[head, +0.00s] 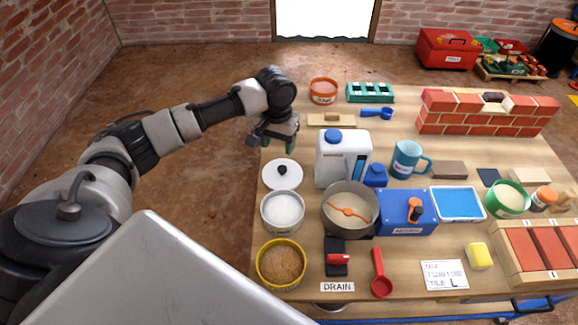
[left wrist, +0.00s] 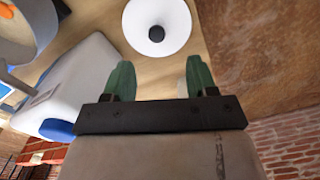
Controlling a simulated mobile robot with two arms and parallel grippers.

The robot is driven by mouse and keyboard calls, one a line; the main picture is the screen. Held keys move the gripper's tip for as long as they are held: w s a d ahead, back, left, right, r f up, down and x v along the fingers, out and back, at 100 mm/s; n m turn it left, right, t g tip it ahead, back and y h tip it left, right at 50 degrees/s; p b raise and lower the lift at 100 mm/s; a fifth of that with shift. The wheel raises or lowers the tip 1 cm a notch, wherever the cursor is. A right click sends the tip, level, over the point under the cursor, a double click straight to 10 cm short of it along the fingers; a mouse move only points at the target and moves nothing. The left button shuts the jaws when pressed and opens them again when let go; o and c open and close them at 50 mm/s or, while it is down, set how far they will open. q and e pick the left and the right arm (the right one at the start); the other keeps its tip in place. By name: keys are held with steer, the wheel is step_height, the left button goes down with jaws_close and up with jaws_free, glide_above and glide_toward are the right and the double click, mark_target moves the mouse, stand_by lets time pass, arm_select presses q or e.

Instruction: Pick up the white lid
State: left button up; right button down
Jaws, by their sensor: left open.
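The white lid (head: 283,176) is round with a dark knob and lies near the left edge of the workbench. It also shows in the left wrist view (left wrist: 170,22), ahead of the fingers. My left gripper (head: 276,147) is open and empty, beyond the lid near the bench's left edge. In the left wrist view its green fingertips (left wrist: 158,78) are spread apart, with the lid clear of them. My right gripper is not in view.
A white jug with a blue cap (head: 337,165) stands right of the lid. A pot of white powder (head: 283,214) stands just in front of it. A steel pot (head: 349,215) is at right. Floor lies left of the bench.

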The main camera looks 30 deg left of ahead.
arm_select(q)
steer(key=b, duration=0.1)
glide_above(282, 168)
steer(key=f, duration=0.2)
steer(key=s+f, duration=0.1)
steer(key=f, duration=0.1)
steer(key=shift+f, duration=0.35)
steer(key=f, duration=0.2)
steer(key=w+f+b, duration=0.1)
steer(key=f, duration=0.1)
steer(key=shift+f, duration=0.1)
steer(key=shift+f+b, duration=0.35)
steer(key=shift+f, duration=0.25)
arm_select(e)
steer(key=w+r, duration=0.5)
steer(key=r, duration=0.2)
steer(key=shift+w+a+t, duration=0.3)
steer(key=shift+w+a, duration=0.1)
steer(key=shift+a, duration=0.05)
arm_select(q)
steer(key=c, duration=1)
